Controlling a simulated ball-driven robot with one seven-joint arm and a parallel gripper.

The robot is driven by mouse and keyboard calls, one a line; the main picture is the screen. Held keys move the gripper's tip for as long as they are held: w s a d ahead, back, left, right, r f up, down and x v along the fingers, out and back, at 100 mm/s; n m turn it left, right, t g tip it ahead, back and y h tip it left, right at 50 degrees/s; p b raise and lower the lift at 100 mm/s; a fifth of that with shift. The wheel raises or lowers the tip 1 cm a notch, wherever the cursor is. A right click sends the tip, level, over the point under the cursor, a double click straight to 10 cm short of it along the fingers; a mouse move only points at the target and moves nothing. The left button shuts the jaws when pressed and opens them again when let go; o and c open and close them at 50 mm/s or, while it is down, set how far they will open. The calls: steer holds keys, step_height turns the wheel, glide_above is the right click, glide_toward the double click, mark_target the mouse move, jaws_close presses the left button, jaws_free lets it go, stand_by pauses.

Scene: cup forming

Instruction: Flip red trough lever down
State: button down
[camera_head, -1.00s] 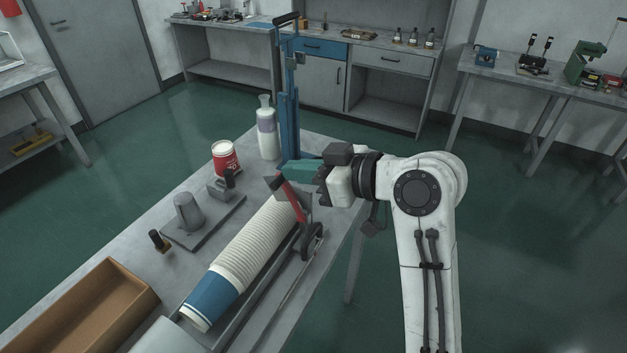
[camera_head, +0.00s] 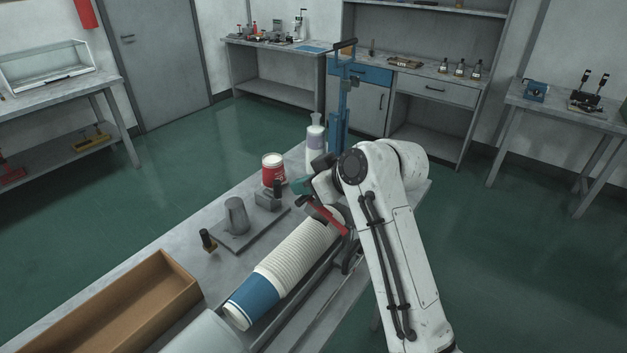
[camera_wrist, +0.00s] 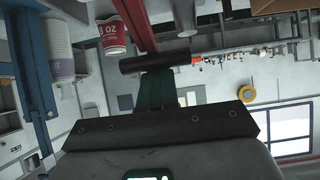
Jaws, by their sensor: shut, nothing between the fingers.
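The red lever (camera_head: 328,216) is at the far end of the cup trough (camera_head: 296,318), tilted, its free end up and to the left. Its black grip also shows in the wrist view (camera_wrist: 155,63), at the end of the red arm. My gripper (camera_head: 299,186), with teal fingers, is shut and empty beside the lever's free end. In the wrist view, the gripper's teal fingers (camera_wrist: 158,92) are right at the black grip; whether they touch it I cannot tell. A long stack of paper cups (camera_head: 290,262) lies in the trough. My arm partly hides the lever's far side.
A red-and-white cup (camera_head: 273,169), a white bottle (camera_head: 316,140) and a blue upright stand (camera_head: 340,110) are close beyond my gripper. A metal fixture (camera_head: 237,218) and a brown open box (camera_head: 125,312) occupy the left side of the table.

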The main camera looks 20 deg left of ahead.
steer(key=shift+w+a+f+h, duration=0.15)
steer(key=shift+a+f+h, duration=0.25)
steer(key=shift+f, duration=0.2)
steer(key=shift+w+a+f+h, duration=0.15)
steer(key=shift+a+f+h, duration=0.2)
steer(key=shift+f, duration=0.25)
step_height(320, 180, up, 14)
steer(key=a, duration=0.2)
steer(key=shift+w+a+f, duration=0.15)
steer(key=shift+w+a, duration=0.2)
steer(key=shift+w, duration=0.1)
steer(key=shift+d, duration=0.1)
